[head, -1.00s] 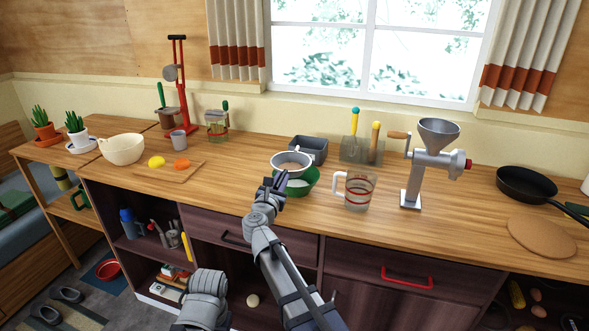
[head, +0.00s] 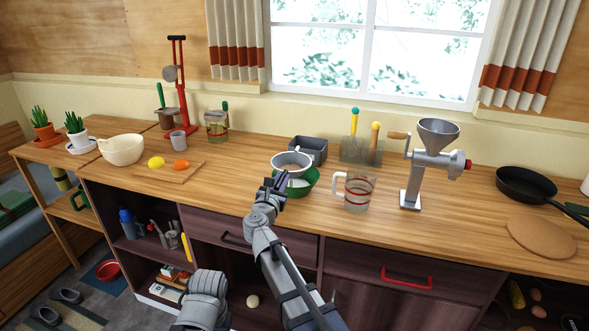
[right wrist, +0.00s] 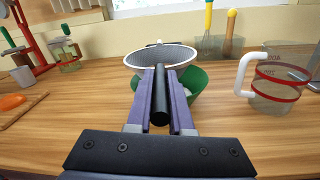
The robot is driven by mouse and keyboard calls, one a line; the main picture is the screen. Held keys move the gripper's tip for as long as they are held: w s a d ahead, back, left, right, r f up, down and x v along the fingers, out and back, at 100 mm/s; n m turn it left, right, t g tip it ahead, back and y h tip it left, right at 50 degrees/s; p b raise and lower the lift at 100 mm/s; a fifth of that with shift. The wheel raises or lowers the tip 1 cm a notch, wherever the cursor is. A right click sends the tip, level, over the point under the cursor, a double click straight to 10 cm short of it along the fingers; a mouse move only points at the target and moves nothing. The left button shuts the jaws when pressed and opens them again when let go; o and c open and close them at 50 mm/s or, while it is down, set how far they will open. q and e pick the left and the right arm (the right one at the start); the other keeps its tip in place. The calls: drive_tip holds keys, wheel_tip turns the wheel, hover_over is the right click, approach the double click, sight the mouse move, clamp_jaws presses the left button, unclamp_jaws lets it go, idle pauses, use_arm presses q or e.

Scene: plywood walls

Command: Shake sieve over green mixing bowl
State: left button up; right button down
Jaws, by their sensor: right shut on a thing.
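The sieve (head: 291,161) is a round grey mesh strainer with a pale rim, held above the green mixing bowl (head: 306,184) on the counter. My right gripper (head: 275,182) is shut on the sieve's dark handle. The right wrist view shows the handle between the fingers (right wrist: 160,97), the sieve's mesh (right wrist: 161,56) beyond, and the green bowl (right wrist: 199,85) partly hidden beneath. Something white shows inside the bowl in the head view. My left gripper is not in view.
A glass measuring jug (head: 357,192) stands just right of the bowl. A dark grey tin (head: 311,149) is close behind the sieve. A metal grinder (head: 432,165) stands further right. A cutting board (head: 170,171) lies to the left, with clear counter between.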

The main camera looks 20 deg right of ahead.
drive_tip(key=shift+a, duration=0.15)
drive_tip(key=shift+d, duration=0.95)
idle(0.3)
wheel_tip(320, 180, up, 5)
drive_tip(key=p, duration=0.5)
idle(0.4)
